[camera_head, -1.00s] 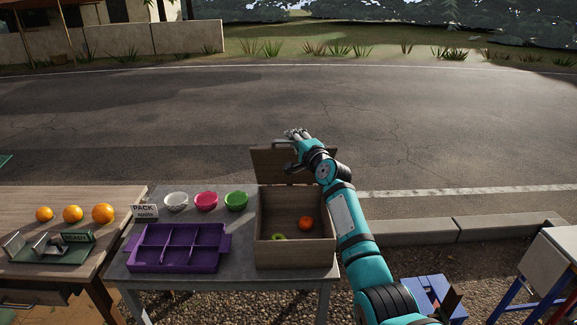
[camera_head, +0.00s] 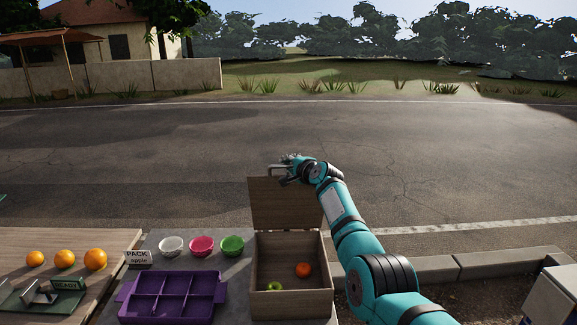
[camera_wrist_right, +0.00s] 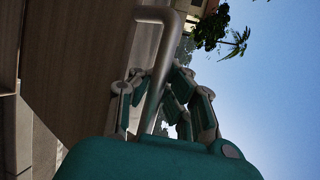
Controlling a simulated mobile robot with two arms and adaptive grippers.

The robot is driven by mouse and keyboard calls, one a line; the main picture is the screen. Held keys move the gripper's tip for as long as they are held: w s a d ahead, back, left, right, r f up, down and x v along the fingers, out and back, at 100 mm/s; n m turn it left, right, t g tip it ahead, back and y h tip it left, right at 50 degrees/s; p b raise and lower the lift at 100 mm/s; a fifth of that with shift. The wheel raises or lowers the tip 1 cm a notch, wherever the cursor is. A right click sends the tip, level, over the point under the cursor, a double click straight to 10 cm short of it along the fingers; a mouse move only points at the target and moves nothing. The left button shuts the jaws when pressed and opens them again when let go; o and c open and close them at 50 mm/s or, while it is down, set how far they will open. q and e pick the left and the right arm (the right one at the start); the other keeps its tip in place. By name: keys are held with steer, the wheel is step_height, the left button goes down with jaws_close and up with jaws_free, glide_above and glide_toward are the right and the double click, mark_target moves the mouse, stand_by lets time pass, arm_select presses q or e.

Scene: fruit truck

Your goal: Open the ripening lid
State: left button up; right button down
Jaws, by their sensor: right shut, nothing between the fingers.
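The ripening box (camera_head: 264,303) is wooden and stands on the grey table, with its inside in view. Its lid (camera_head: 284,204) stands raised at the box's back edge. A metal handle (camera_head: 279,170) sits at the lid's top, and it also shows in the right wrist view (camera_wrist_right: 158,80). My right gripper (camera_head: 287,163) is shut at the handle, with nothing held between its fingers. In the wrist view its fingers (camera_wrist_right: 160,100) lie close around the handle; contact is unclear. A green fruit (camera_head: 274,287) and an orange-red fruit (camera_head: 303,270) lie inside the box. My left gripper is not in view.
A purple divided tray (camera_head: 211,308) and white (camera_head: 171,246), pink (camera_head: 202,246) and green (camera_head: 232,246) bowls stand left of the box. A PACK apple sign (camera_head: 138,258) is beside them. Three oranges (camera_head: 64,259) sit on the left table. The road behind is clear.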

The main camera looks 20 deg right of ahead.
steer(key=c, duration=2.1)
jaws_free()
steer(key=shift+r, duration=0.35)
steer(key=o, duration=0.7)
steer(key=shift+s, duration=0.1)
steer(key=shift+o, duration=0.3)
steer(key=shift+s, duration=0.1)
steer(key=shift+f, duration=0.15)
steer(key=shift+s, duration=0.55)
steer(key=v, duration=1.1)
